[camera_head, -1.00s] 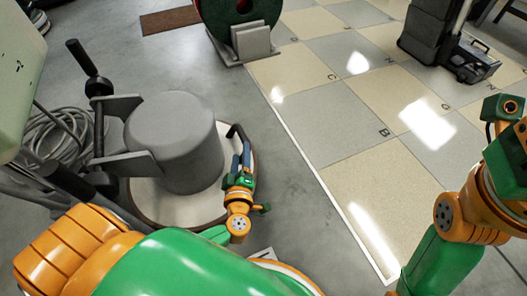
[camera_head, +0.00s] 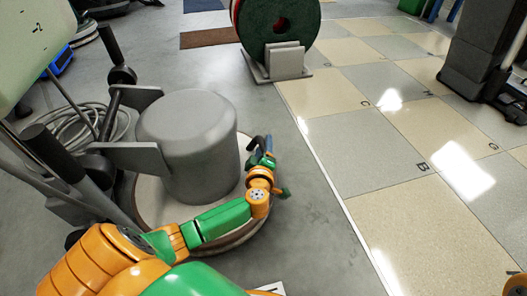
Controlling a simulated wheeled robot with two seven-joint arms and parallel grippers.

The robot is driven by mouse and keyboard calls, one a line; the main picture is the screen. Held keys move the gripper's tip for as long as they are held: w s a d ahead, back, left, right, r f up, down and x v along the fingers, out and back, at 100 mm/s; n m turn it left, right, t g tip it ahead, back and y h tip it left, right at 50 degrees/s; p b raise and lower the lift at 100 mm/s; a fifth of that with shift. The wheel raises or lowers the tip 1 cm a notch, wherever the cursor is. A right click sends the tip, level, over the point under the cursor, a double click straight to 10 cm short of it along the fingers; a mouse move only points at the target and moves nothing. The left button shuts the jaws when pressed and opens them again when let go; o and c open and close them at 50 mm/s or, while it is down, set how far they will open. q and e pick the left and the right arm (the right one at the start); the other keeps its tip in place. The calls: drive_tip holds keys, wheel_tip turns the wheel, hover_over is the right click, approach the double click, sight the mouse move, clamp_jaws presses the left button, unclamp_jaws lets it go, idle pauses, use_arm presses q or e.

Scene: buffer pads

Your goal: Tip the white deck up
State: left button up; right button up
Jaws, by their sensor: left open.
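The white deck (camera_head: 150,205) is the round, low base of a floor machine, with a brown rim. A grey motor drum (camera_head: 187,135) stands on it and hides its middle. The deck lies flat on the floor. My left gripper (camera_head: 259,145) is at the deck's right side, with its dark fingers open by the rim. I cannot tell whether they touch it, and my own wrist hides part of the rim there. Only a sliver of my right arm shows at the bottom right corner; its gripper is out of view.
A handle shaft and grey brackets rise at the machine's left, near a coiled cable (camera_head: 80,130). Green pads (camera_head: 285,28) stand upright in a grey holder (camera_head: 280,62) behind. A dark machine (camera_head: 478,60) is at the far right. The tiled floor (camera_head: 370,150) is clear.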

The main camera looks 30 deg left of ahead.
use_arm(q)
clamp_jaws()
idle(1.4)
